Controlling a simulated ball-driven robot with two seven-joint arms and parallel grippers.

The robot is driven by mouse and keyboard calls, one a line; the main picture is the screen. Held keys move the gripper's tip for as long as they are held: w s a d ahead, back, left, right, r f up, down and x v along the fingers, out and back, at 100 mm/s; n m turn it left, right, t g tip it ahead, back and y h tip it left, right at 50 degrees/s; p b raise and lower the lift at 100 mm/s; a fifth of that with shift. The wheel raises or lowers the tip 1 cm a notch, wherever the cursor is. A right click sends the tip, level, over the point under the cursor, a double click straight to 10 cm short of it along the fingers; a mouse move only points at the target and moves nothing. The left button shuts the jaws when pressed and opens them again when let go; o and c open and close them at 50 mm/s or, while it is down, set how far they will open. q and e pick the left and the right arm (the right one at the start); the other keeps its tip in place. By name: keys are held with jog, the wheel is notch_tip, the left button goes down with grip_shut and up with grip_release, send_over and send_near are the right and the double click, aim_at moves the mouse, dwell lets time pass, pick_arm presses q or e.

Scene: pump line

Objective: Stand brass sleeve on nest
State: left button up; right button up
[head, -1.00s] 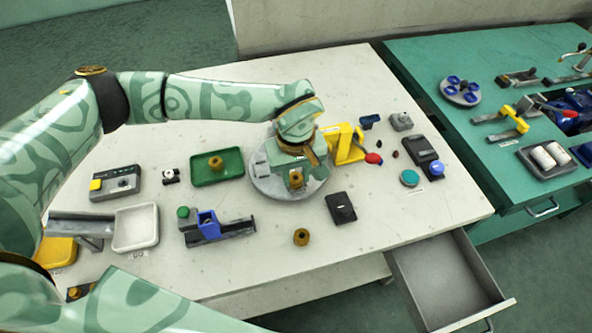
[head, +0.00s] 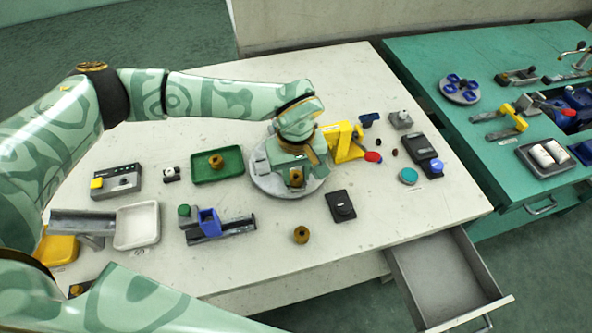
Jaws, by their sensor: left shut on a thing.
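My left gripper (head: 296,170) is over the grey round plate (head: 268,186), pointing down. It is shut on a small brass sleeve (head: 296,179), which shows at its front edge. The gripper and hand hide much of the plate, and I cannot tell whether the sleeve touches it. A second brass piece (head: 216,161) stands in the green tray (head: 232,179) to the left. A third brass piece (head: 301,235) stands on the bare table in front. I cannot make out the nest for certain. My right gripper is not in view.
A yellow bracket (head: 346,148) with a red-tipped lever (head: 372,157) stands close right of the hand. A black block (head: 341,206) lies in front right, a blue and grey fixture (head: 209,223) in front left. The drawer (head: 447,280) is open. The table's front right is clear.

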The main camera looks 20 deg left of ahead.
pick_arm(q)
jog(key=shift+f, duration=0.2)
dwell(0.6)
jog(key=o, duration=1.5)
jog(key=shift+r+p, duration=0.35)
jog(key=shift+r, duration=0.1)
notch_tip(320, 180, up, 6)
jog(key=p, duration=0.4)
jog(key=shift+r+p, duration=0.15)
jog(key=shift+p, duration=0.15)
